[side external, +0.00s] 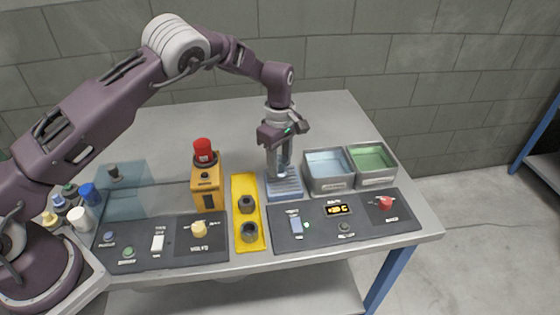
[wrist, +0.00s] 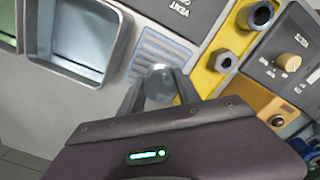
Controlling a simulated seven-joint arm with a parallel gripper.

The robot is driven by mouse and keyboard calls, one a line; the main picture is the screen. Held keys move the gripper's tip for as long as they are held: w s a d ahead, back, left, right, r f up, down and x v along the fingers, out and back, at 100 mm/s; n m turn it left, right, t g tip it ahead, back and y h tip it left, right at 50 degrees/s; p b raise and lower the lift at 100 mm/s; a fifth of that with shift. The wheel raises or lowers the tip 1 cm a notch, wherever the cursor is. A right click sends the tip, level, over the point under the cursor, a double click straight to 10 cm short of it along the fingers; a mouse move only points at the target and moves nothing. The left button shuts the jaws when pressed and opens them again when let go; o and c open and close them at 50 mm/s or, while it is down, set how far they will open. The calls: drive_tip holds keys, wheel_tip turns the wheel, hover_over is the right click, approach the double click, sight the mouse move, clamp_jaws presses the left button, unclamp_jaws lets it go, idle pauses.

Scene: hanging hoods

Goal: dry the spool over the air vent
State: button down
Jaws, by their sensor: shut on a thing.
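My gripper (side external: 280,168) is upright over the air vent (side external: 285,192), a blue slatted block on the table. The vent's pale stripes also show in the wrist view (wrist: 168,48). My gripper is shut on a rounded grey piece (wrist: 161,83), which I take to be the spool. It sits between the fingertips and appears over the vent's slats in the wrist view. The fingers hide most of it in the side view, so I cannot tell whether it touches the vent.
A yellow tray (side external: 240,186) with two dark hollow pieces stands left of the vent. A blue-lined bin (side external: 328,186) and a green-lined bin (side external: 374,182) stand close on the right. A control panel (side external: 270,240) lies in front. An orange box (side external: 206,187) with a red top stands farther left.

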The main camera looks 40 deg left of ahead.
drive_tip(key=shift+d, duration=0.1)
drive_tip(key=shift+w+d, duration=0.2)
drive_tip(key=shift+w, duration=0.1)
drive_tip(key=shift+s+a, duration=0.15)
idle(0.8)
drive_tip(key=shift+s+a, duration=0.15)
idle(0.8)
drive_tip(key=shift+w+d, duration=0.3)
drive_tip(key=shift+s, duration=0.1)
idle(0.5)
drive_tip(key=shift+s+a, duration=0.2)
drive_tip(key=shift+a, duration=0.1)
